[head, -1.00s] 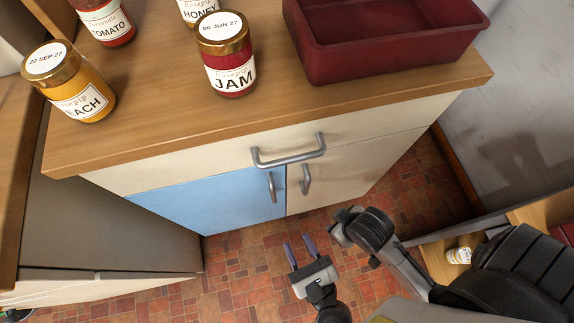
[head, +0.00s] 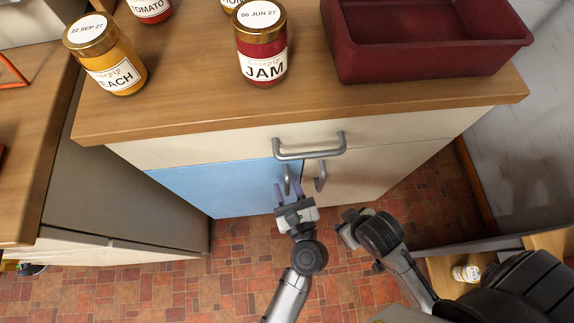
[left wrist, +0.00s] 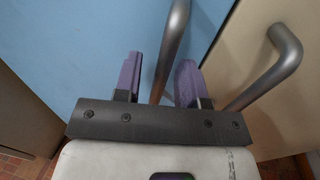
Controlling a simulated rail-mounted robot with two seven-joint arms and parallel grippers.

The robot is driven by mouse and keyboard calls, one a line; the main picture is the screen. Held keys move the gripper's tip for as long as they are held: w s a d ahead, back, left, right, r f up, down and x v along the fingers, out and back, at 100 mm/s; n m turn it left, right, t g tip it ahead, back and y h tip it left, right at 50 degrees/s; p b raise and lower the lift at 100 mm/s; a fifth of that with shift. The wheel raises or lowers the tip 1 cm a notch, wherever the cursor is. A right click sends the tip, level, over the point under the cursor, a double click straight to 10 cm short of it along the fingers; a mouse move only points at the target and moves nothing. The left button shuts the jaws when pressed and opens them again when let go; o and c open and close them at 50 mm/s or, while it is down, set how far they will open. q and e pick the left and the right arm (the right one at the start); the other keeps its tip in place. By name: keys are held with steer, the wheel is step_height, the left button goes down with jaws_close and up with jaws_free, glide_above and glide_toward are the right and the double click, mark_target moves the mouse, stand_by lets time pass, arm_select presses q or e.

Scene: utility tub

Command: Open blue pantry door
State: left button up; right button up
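The blue pantry door (head: 225,187) is shut, on the left half of the cabinet under the drawer. Its grey bar handle (head: 287,180) stands upright near the door's right edge. My left gripper (head: 288,192) is open at this handle. In the left wrist view, the handle (left wrist: 168,55) passes between its two purple fingers (left wrist: 158,80), with a gap visible on either side. The blue door (left wrist: 75,50) fills the background there. My right gripper (head: 350,228) is low in front of the cream door; its fingers cannot be made out clearly.
A cream door (head: 365,170) with its own handle (head: 320,176) adjoins on the right. A horizontal drawer handle (head: 309,150) sits just above. Jars, including the jam jar (head: 262,45), and a red bin (head: 420,45) stand on the counter. Tiled floor (head: 160,265) in front of the blue door is clear.

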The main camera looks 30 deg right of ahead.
arm_select(q)
steer(key=shift+w+d, duration=0.1)
steer(key=shift+w, duration=0.2)
jaws_close()
stand_by(0.5)
